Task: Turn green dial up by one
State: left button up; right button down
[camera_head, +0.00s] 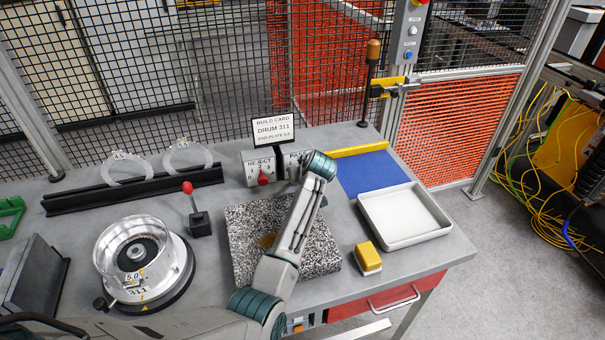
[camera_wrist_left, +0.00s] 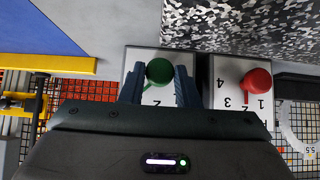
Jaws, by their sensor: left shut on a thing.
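The green dial (camera_wrist_left: 159,71) is a round knob on a pale box face (camera_wrist_left: 142,57) in the left wrist view, which is upside down. My left gripper (camera_wrist_left: 160,84) is at the dial, with one dark finger on each side, shut on it. A 2 shows below the knob; the other digits are largely covered, so I cannot tell the exact setting. In the head view my left wrist hides the green dial, and only part of its box (camera_head: 295,150) shows. My right gripper is not in view.
The red dial (camera_head: 263,180) on the REJECT box stands just left; its knob also shows in the wrist view (camera_wrist_left: 256,81). A build card (camera_head: 272,129) stands behind. A speckled slab (camera_head: 243,218), yellow block (camera_head: 367,257), white tray (camera_head: 436,229) and drum (camera_head: 175,265) occupy the bench.

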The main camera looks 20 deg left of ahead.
pick_arm(q)
jog(key=shift+w+y, duration=0.1)
jog(key=shift+y, duration=0.4)
jog(key=shift+w+d+f+m+g+y+b, duration=0.1)
jog(key=shift+d+m+g+y+b, duration=0.05)
jog(key=shift+m+g+y+b, duration=0.5)
jog(key=shift+w+d+f+m+g+y+b, duration=0.1)
jog(key=shift+m+g+y+b, duration=0.15)
jog(key=shift+m+y+b, duration=0.3)
jog(key=m+g+y+b, duration=0.1)
jog(key=y+b, duration=0.1)
jog(key=shift+d+f+b, duration=0.1)
jog(key=shift+b, duration=0.3)
jog(key=shift+w+y+b, duration=0.1)
jog(key=shift+y+b, duration=0.2)
jog(key=shift+y, duration=0.2)
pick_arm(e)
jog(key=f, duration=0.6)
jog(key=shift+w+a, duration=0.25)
pick_arm(q)
jog(key=shift+m, duration=0.3)
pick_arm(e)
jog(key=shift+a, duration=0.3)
